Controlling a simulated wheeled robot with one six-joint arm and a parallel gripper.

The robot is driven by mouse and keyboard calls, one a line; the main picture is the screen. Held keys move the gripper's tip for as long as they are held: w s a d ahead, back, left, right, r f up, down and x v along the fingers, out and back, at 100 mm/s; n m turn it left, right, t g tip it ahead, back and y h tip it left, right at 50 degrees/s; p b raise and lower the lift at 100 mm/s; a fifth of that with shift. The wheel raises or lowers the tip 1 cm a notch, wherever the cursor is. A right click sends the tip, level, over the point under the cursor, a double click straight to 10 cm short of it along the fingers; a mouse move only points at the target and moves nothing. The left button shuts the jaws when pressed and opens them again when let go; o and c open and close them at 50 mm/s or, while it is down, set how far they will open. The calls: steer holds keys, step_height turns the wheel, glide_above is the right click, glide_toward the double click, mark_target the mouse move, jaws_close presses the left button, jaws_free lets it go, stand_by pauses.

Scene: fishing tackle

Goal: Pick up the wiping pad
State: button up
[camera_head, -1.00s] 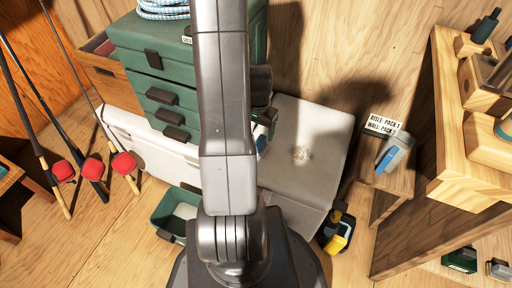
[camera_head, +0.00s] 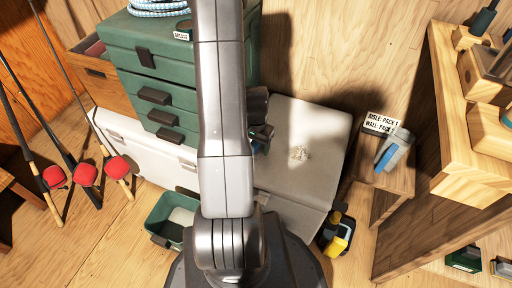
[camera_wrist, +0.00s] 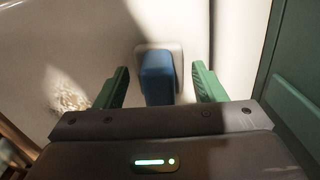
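The wiping pad, a blue block on a pale grey base (camera_wrist: 158,80), is on the white lid in the wrist view. My gripper (camera_wrist: 160,70) is open, with one green finger on each side of the blue block and visible gaps between. I cannot tell how far above the lid the fingertips are. In the head view my gripper (camera_head: 262,132) is mostly hidden behind my arm, over the left part of the white lid (camera_head: 318,130); the pad is not clearly visible there.
A green drawer box (camera_head: 150,62) stands close left of my gripper. A pale crumbly patch (camera_head: 299,153) lies on the lid. A stool (camera_head: 388,182) with a grey-blue item (camera_head: 394,150), a wooden shelf (camera_head: 440,130) and a yellow-black item (camera_head: 338,235) are to the right. A green bin (camera_head: 172,222) is lower left.

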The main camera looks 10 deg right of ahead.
steer(key=c, duration=0.8)
step_height(320, 180, up, 10)
steer(key=p, duration=0.3)
steer(key=shift+c, duration=0.2)
